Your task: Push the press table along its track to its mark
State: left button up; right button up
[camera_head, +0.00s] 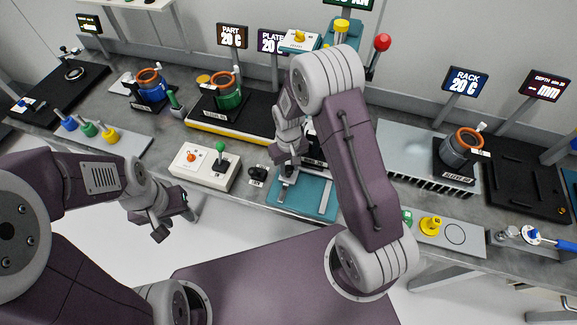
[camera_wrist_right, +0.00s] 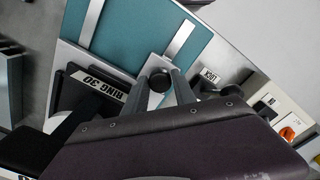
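The teal press base (camera_head: 318,206) sits on the bench in the middle of the head view, with silver track strips (camera_wrist_right: 180,40) across it in the right wrist view. A light grey plate (camera_wrist_right: 68,57), which looks like the press table, lies at the end of the strips. It carries a black block labelled RING 30 (camera_wrist_right: 97,83) and a dark round knob (camera_wrist_right: 160,80). My right gripper (camera_head: 287,178) points down at the plate, its fingers by the knob; whether they grip it is unclear. My left gripper (camera_head: 174,222) is open and empty before the bench.
A white box with a green lever (camera_head: 220,160) and a black knob labelled LOCK (camera_head: 258,172) stand left of the press. A red-balled lever (camera_head: 381,43) rises behind my right arm. A finned grey fixture (camera_head: 410,150) stands to the right. Floor before the bench is clear.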

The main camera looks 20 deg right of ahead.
jog(key=shift+o, duration=1.4)
jog(key=shift+w, duration=0.1)
jog(key=shift+w+d, duration=0.15)
notch_tip(320, 180, up, 9)
jog(key=shift+s+a+b, duration=0.2)
jog(key=shift+s+b, duration=0.05)
jog(key=shift+b, duration=0.05)
jog(key=shift+f, duration=0.4)
notch_tip(320, 180, down, 8)
jog(key=shift+f+p, duration=0.1)
jog(key=shift+p, duration=0.4)
